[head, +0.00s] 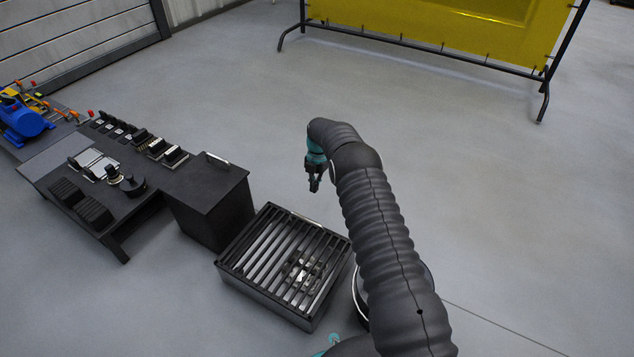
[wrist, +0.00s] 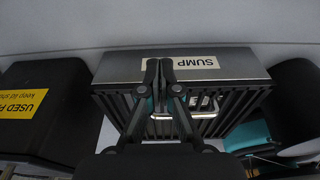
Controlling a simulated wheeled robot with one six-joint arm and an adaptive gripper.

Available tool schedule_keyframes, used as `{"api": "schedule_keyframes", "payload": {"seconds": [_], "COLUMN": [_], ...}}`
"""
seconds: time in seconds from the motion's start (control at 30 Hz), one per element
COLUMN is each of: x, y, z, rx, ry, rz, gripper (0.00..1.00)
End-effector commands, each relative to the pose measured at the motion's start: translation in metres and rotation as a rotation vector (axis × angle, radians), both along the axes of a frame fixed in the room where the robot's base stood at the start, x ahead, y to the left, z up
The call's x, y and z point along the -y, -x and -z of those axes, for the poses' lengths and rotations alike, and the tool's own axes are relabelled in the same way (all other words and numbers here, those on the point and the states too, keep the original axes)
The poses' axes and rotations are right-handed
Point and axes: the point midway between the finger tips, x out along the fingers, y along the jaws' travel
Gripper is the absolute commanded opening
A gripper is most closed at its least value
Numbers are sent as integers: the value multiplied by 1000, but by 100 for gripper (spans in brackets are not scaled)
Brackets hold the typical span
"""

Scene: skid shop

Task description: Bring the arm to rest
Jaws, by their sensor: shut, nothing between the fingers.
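My gripper (head: 314,184) hangs at the end of my arm, pointing down, above and beyond the far right corner of a slatted dark box in the head view. In the wrist view my gripper (wrist: 159,74) shows its two fingers close together with nothing between them. My arm, in a dark ribbed sleeve, reaches up from the bottom of the head view and bends over at the top.
The slatted box (head: 247,242), labelled SUMP in the wrist view (wrist: 125,68), has a metal part (head: 303,271) on its slats. A yellow screen (head: 440,27) stands behind. Floor right is clear.

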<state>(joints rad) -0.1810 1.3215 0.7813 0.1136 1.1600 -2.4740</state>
Motion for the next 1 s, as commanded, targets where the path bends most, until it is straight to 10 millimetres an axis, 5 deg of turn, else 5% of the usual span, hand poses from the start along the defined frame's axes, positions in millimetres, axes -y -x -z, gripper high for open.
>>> {"api": "schedule_keyframes", "payload": {"seconds": [0.63,0.83,1.0], "x": [10,10,18], "y": [-16,-19,13], "z": [-5,-1,36], "rx": [-4,-10,-97], "ry": [7,46,137], "rz": [48,351,694], "gripper": [0,0,0]}}
